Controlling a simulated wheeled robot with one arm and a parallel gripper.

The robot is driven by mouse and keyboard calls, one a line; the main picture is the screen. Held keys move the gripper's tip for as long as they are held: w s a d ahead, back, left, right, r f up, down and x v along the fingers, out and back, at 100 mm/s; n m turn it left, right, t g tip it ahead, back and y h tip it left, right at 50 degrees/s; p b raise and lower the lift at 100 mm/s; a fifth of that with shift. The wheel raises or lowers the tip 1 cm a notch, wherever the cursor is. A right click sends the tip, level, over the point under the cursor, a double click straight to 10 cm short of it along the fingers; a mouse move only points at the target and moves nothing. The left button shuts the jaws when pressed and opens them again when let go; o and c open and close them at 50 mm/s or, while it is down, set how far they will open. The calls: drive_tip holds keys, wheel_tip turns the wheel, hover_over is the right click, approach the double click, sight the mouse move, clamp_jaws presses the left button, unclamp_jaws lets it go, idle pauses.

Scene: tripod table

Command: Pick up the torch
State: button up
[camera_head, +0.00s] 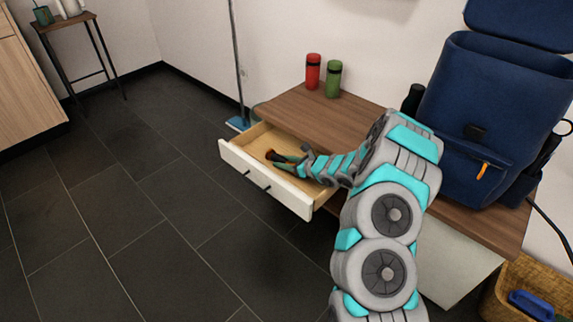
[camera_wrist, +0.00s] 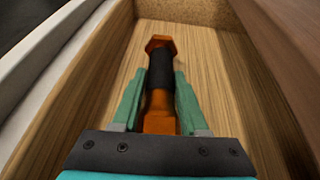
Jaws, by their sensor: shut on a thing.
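The torch (camera_wrist: 160,85) is orange with a black grip band and lies inside the open drawer (camera_wrist: 225,75) in the wrist view. My gripper (camera_wrist: 161,80) has its two green fingers shut on the torch, one on each side of its body. In the head view my gripper (camera_head: 290,160) reaches down into the drawer, and a small part of the torch (camera_head: 271,155) shows just beyond the fingers. The lower end of the torch is hidden behind my gripper's base. The torch appears at or close to the drawer floor; I cannot tell whether it touches.
The drawer's white front (camera_head: 262,186) and its side walls stand close around my gripper. Above the drawer is a wooden tabletop (camera_head: 325,117) with a red can (camera_head: 313,72), a green can (camera_head: 333,80) and a blue backpack (camera_head: 490,120).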

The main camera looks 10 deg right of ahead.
clamp_jaws()
idle(0.3)
